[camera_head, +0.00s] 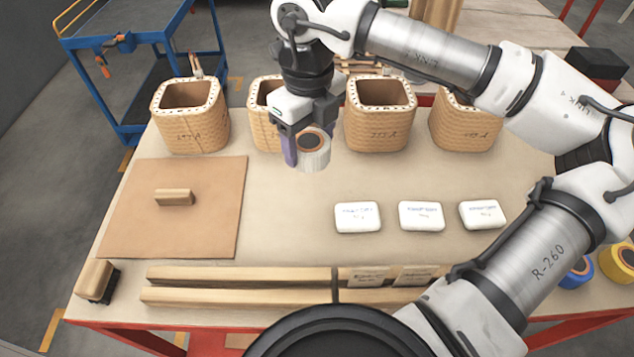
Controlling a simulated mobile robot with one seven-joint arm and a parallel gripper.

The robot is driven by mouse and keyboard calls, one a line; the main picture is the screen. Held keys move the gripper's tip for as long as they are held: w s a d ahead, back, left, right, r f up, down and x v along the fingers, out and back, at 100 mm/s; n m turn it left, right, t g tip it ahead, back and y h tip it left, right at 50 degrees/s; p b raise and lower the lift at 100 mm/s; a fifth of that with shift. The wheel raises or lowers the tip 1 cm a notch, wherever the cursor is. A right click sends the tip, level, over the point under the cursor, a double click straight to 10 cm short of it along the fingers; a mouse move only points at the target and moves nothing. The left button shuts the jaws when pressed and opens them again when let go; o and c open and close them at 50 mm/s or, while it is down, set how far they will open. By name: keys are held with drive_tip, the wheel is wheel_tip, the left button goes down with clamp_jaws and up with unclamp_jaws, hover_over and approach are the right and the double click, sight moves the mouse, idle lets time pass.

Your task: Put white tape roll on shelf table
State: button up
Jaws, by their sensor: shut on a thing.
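The white tape roll (317,157) has a brown core and hangs above the table in front of the row of woven coils. My gripper (306,148) is shut on it, with a purple finger at its left side; the other finger is partly hidden. A blue shelf table (137,33) with upper and lower levels stands on the floor at the back left, apart from my gripper. Its top is mostly clear, with an orange-and-black tool hanging at its front edge.
Several tall woven coils (190,132) stand behind my gripper. A brown board (222,222) with a wooden block lies at left. White packets (421,215) lie at right and wooden bars (238,274) in front. Blue and yellow rolls (616,262) sit at the right edge.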

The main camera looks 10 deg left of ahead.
wheel_tip(320, 180, down, 13)
drive_tip(key=shift+r+p, duration=0.1)
drive_tip(key=shift+p, duration=0.55)
drive_tip(key=shift+f, duration=0.25)
drive_tip(key=o, duration=1)
drive_tip(key=shift+o, duration=0.2)
drive_tip(key=shift+r, duration=0.1)
wheel_tip(320, 180, up, 12)
drive_tip(key=shift+r+b, duration=0.1)
drive_tip(key=shift+b, duration=0.5)
